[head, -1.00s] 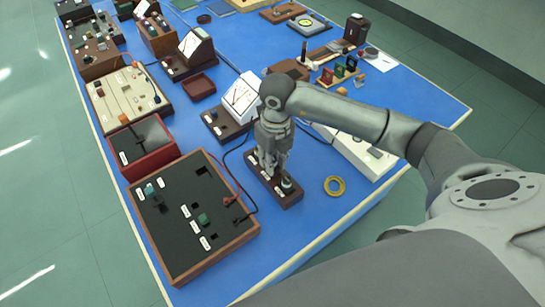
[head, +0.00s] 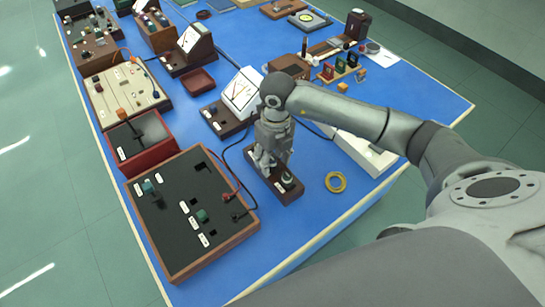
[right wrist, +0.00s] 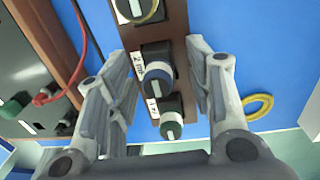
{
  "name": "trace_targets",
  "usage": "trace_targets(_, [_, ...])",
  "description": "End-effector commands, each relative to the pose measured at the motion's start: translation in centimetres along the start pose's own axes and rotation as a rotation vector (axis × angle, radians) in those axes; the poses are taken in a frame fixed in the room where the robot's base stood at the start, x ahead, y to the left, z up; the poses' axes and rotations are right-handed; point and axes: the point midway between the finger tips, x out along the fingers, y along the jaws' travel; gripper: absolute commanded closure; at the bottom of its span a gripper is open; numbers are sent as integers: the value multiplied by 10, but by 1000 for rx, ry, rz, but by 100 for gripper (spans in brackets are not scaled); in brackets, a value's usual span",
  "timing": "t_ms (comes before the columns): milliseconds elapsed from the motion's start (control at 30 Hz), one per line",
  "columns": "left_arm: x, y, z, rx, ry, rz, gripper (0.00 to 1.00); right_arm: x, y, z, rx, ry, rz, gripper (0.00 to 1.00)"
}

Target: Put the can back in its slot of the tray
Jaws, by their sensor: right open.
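The tray (head: 290,199) is a narrow dark-brown strip with white labels along one side, lying on the blue bench. A can (head: 288,180) with a pale top stands near its front end. My right gripper (head: 266,165) is over the tray's rear part and hides it. In the right wrist view, its fingers (right wrist: 157,58) are apart on either side of the tray (right wrist: 174,50). Between them are a blue-rimmed can (right wrist: 157,82) and a green-rimmed can (right wrist: 171,124); a larger round piece (right wrist: 138,10) is at the top edge. I see nothing gripped. My left gripper is not in view.
A wide black-topped box (head: 170,235) with a red plug and lead stands left of the tray. A yellow ring (head: 335,182) lies on clear bench to the right. A white-faced meter (head: 240,92) stands behind, and a white device (head: 365,155) behind right.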

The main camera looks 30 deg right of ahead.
Motion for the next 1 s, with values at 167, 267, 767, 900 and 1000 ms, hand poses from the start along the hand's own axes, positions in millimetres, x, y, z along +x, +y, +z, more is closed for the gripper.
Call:
trace_targets(167, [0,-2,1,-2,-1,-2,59,-1,0,0,0,0,0,52])
trace_targets(267, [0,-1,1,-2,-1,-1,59,-9,0,1,0,-3,-1,52])
trace_targets(767, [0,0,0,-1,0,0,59,-103,0,1,-1,-3,0,52])
trace_targets(900, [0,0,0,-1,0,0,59,-116,0,1,0,-2,0,52])
trace_targets(1000, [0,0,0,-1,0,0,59,-120,0,0,0,0,0,52])
